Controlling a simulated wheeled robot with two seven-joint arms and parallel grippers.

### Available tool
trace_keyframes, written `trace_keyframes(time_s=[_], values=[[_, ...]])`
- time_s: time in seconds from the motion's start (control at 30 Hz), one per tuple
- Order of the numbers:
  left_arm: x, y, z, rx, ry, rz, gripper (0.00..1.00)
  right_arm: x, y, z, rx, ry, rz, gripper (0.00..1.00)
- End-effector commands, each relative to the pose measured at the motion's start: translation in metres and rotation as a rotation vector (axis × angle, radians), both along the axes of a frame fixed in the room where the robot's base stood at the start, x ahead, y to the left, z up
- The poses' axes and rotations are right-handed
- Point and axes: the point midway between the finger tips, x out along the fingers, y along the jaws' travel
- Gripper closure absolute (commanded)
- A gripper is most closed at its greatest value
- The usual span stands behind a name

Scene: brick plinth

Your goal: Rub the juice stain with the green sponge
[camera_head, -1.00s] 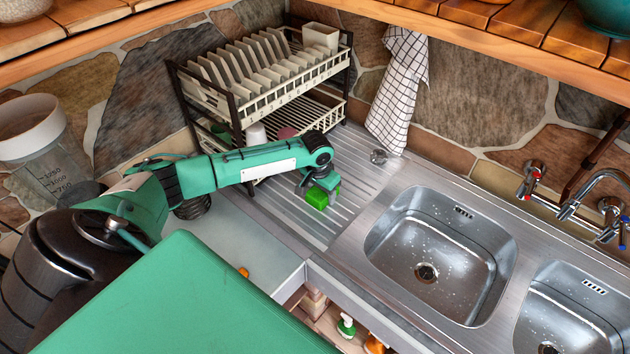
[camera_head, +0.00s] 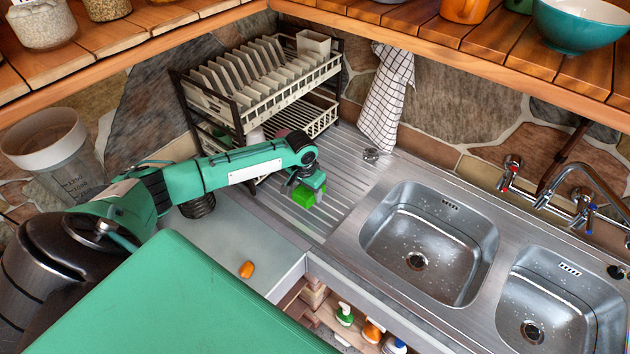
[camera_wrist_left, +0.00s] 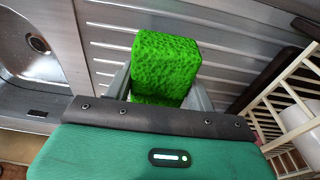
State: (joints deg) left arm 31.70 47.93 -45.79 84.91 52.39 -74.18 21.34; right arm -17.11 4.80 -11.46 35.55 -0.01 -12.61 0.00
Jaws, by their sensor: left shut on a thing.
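The green sponge (camera_head: 304,195) is a bright green block held in my left gripper (camera_head: 306,186), over the ribbed steel drainboard (camera_head: 335,205). In the left wrist view the sponge (camera_wrist_left: 165,65) sits between the two fingers of my left gripper (camera_wrist_left: 160,92), which is shut on it. I cannot tell whether the sponge touches the drainboard. No juice stain can be made out; the arm and sponge hide part of the surface. My right gripper is not in view.
A dish rack (camera_head: 258,85) with plates stands behind the drainboard. Two sink basins (camera_head: 430,240) lie to the right, with a tap (camera_head: 575,195). A checked towel (camera_head: 385,100) hangs on the wall. A small orange object (camera_head: 246,269) lies on the grey counter (camera_head: 225,245).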

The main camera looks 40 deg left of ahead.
Motion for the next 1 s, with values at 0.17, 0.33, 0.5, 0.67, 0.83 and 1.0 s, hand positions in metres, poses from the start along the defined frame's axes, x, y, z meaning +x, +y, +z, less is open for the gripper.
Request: trace_keyframes(time_s=[0.17,0.33,0.5,0.67,0.83,1.0], values=[[0.002,0.003,0.021,0.0,-0.001,0.002,0.63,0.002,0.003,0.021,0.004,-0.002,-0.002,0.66],[0.003,0.005,0.035,0.0,0.0,0.002,0.63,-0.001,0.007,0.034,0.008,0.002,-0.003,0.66],[0.004,0.007,0.038,0.0,0.0,0.002,0.63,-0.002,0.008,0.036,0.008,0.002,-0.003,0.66],[0.004,0.007,0.037,0.0,0.0,0.002,0.63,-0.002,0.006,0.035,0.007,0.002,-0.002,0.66],[0.004,0.007,0.037,0.0,0.0,0.002,0.63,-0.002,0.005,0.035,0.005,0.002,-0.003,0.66],[0.004,0.007,0.037,0.0,0.0,0.002,0.63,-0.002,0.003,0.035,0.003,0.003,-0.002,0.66]])
